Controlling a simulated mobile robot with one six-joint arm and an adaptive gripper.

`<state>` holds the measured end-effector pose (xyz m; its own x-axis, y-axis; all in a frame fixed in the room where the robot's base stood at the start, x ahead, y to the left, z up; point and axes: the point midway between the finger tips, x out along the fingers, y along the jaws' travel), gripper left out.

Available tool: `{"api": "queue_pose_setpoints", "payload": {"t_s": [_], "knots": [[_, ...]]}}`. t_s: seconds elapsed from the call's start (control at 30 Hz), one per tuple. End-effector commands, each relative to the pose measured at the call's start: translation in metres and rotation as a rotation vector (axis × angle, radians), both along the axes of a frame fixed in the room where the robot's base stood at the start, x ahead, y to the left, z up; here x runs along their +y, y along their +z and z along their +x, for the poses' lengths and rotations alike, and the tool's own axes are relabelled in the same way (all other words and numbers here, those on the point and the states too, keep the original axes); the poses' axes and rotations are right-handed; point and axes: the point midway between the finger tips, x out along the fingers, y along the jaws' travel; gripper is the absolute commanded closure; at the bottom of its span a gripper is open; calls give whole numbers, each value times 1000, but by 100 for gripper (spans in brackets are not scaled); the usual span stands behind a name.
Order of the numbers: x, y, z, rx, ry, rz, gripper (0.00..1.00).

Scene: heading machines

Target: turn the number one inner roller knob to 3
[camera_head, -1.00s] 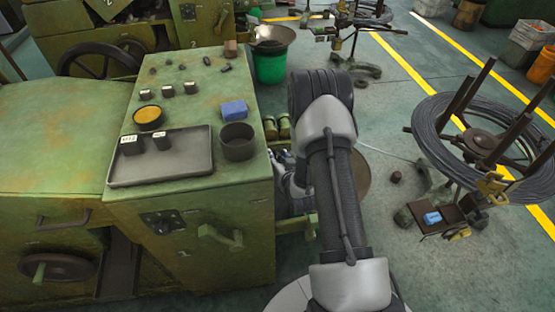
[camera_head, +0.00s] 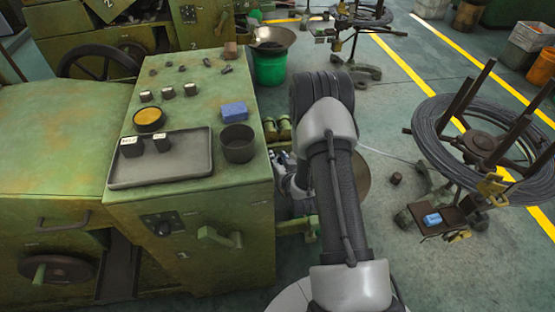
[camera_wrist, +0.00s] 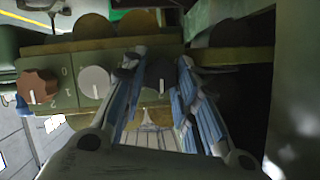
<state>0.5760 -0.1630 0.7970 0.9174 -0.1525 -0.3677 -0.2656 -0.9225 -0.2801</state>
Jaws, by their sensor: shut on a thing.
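A row of knobs shows in the wrist view on a worn green panel: a brown knob (camera_wrist: 38,87) at the left, a grey knob (camera_wrist: 94,82) in the middle and a black knob (camera_wrist: 160,72) at the right. The brown and grey knobs have pale pointer marks. My gripper (camera_wrist: 156,68) has its blue-padded fingers on either side of the black knob and is shut on it. The fingers partly cover this knob, and its setting cannot be read. In the head view my gripper is hidden beside the number 1 machine (camera_head: 230,195).
A wire reel (camera_head: 480,140) stands at the right. A green bucket (camera_head: 270,70) is behind.

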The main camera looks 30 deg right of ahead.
Motion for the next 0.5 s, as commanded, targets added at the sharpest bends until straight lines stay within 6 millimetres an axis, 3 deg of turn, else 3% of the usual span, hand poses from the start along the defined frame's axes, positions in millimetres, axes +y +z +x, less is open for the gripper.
{"api": "queue_pose_setpoints", "payload": {"t_s": [0.5], "knots": [[-4,-1,-1,-99,-2,338,96]]}}
